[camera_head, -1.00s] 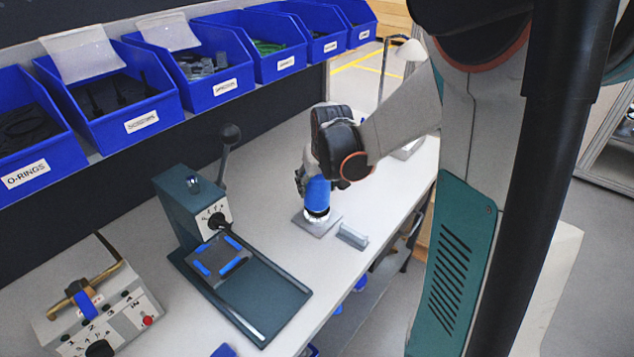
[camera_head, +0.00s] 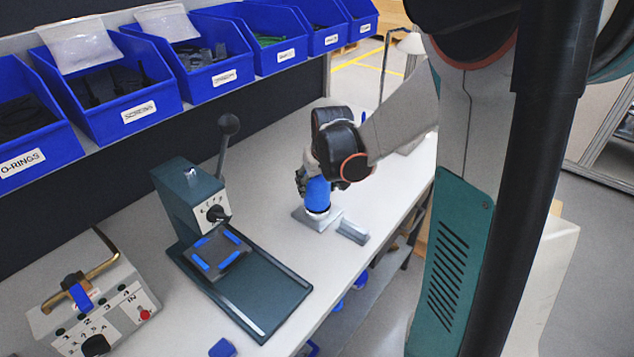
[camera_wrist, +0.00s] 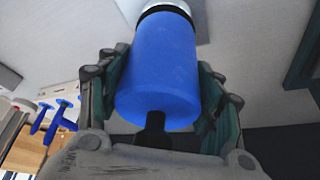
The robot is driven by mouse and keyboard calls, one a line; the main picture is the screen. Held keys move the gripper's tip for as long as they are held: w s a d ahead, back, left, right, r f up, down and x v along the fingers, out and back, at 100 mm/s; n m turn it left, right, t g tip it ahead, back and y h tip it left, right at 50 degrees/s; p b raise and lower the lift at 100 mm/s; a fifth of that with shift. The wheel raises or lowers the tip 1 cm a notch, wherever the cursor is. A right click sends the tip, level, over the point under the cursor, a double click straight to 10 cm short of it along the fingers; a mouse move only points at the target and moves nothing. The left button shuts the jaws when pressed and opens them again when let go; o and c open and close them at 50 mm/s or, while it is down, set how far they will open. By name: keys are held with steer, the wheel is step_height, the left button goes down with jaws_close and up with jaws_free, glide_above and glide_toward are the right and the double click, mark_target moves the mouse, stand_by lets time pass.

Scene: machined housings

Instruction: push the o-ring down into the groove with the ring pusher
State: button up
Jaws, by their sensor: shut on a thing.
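The ring pusher is a blue cylinder (camera_head: 318,193), held nearly upright over the housing at the far end of the bench. My gripper (camera_head: 314,178) is shut around it. In the wrist view the pusher (camera_wrist: 160,65) sits between the two fingers of my gripper (camera_wrist: 157,70), with a dark knob at its near end. A black band and a pale metal rim show at its far end. In the head view a pale rim shows beneath the pusher, above a grey base plate (camera_head: 334,219). The o-ring and the groove cannot be made out under the pusher.
A small grey block (camera_head: 352,232) lies right of the base plate. A dark green lever press (camera_head: 188,203) stands to the left. A control box (camera_head: 95,310) is at lower left. Blue bins (camera_head: 118,100) line the shelf behind.

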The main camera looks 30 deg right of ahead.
steer(key=shift+s+f, duration=0.1)
steer(key=shift+f, duration=0.2)
steer(key=shift+r, duration=0.15)
steer(key=shift+r+p, duration=4.3)
steer(key=shift+r, duration=1.55)
